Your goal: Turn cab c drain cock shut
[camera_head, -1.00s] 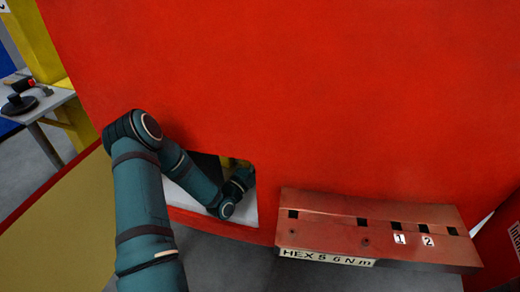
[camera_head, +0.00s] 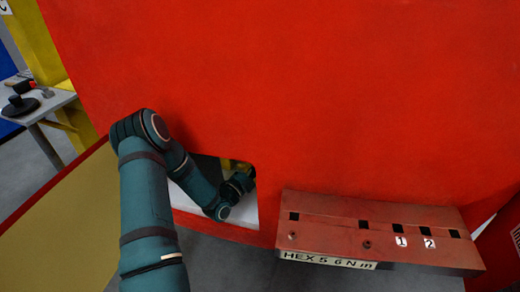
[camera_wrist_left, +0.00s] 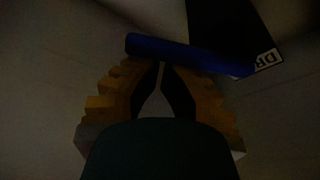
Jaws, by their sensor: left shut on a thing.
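In the left wrist view, a blue bar-shaped handle (camera_wrist_left: 190,54) lies across the tips of my left gripper (camera_wrist_left: 161,66). It slopes down to the right. The yellow-backed fingers converge at the handle and are shut on it. A dark plate (camera_wrist_left: 235,28) with a white label (camera_wrist_left: 267,60) reading "DR" sits behind the handle's right end; the rest of the lettering is cut off. My right gripper is not in view.
A red-brown bracket (camera_head: 330,208) labelled "HEX 5 6 N m", with square slots and tags 1 and 2, stands right of the opening. A grey table (camera_head: 50,103) with a dark tool is at far left. The opening's edges surround my forearm closely.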

